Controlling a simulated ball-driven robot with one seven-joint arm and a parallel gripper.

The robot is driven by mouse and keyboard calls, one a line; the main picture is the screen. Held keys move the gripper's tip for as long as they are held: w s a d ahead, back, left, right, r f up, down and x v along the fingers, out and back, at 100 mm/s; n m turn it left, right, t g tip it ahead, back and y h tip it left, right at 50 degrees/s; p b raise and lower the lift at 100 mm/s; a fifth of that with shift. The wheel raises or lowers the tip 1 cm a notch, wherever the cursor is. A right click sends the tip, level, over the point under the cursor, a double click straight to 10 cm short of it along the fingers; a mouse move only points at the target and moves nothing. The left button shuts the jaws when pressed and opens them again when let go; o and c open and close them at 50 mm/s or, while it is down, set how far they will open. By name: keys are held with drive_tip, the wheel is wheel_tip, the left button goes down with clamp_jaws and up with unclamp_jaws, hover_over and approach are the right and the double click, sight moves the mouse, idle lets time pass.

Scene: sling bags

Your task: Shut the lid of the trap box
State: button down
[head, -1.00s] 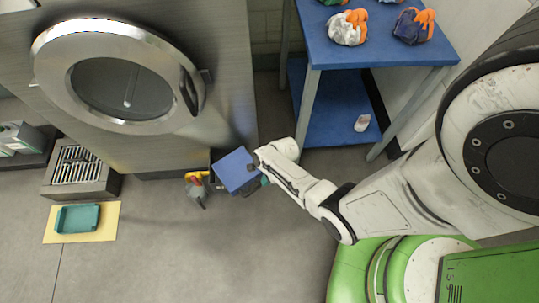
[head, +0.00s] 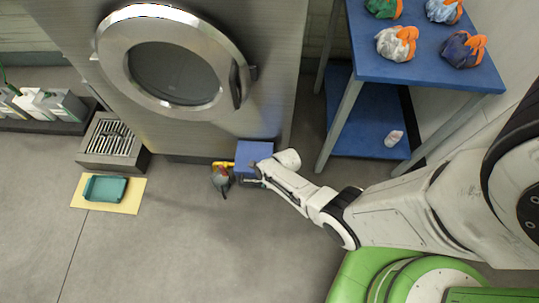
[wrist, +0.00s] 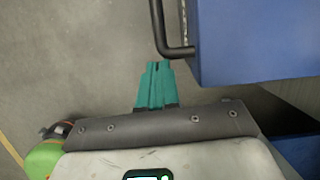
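The trap box (head: 249,181) stands on the floor in front of the steel machine; only a dark strip shows below its blue lid (head: 254,154). The lid looks nearly level in the head view, but I cannot tell whether it is fully down. In the wrist view a large blue panel (wrist: 255,40) fills the upper right, with a black bent handle (wrist: 176,50) at its left edge. My gripper (wrist: 155,66) has its teal fingers together, with nothing seen between them. The tips are just below the handle. In the head view my gripper (head: 257,174) is at the box's front right, partly hidden.
A grey and red item with a yellow part (head: 221,177) stands left of the box. The steel machine (head: 240,125) is behind. A blue table (head: 430,65) with several bags is at the right. A teal tray (head: 105,189) lies on a yellow mat (head: 130,200). The front floor is clear.

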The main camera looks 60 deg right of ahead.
drive_tip(key=shift+s+a+f, duration=0.1)
idle(0.3)
drive_tip(key=s+d+r+p, duration=0.2)
drive_tip(key=s+r+p, duration=0.4)
drive_tip(key=r, duration=0.4)
drive_tip(key=shift+s+r, duration=0.25)
drive_tip(key=s+a+r+n, duration=0.2)
drive_tip(key=r+n, duration=0.7)
drive_tip(key=n, duration=0.1)
drive_tip(key=s+a+r+n+g+h, duration=0.1)
drive_tip(key=s+a+r+n, duration=0.1)
drive_tip(key=r+n, duration=0.7)
drive_tip(key=s+a+r+n+g, duration=0.1)
drive_tip(key=s+a+r+n, duration=0.1)
drive_tip(key=r+n, duration=0.7)
drive_tip(key=shift+a+n+h, duration=0.4)
drive_tip(key=shift+a+n, duration=0.25)
drive_tip(key=shift+n, duration=0.25)
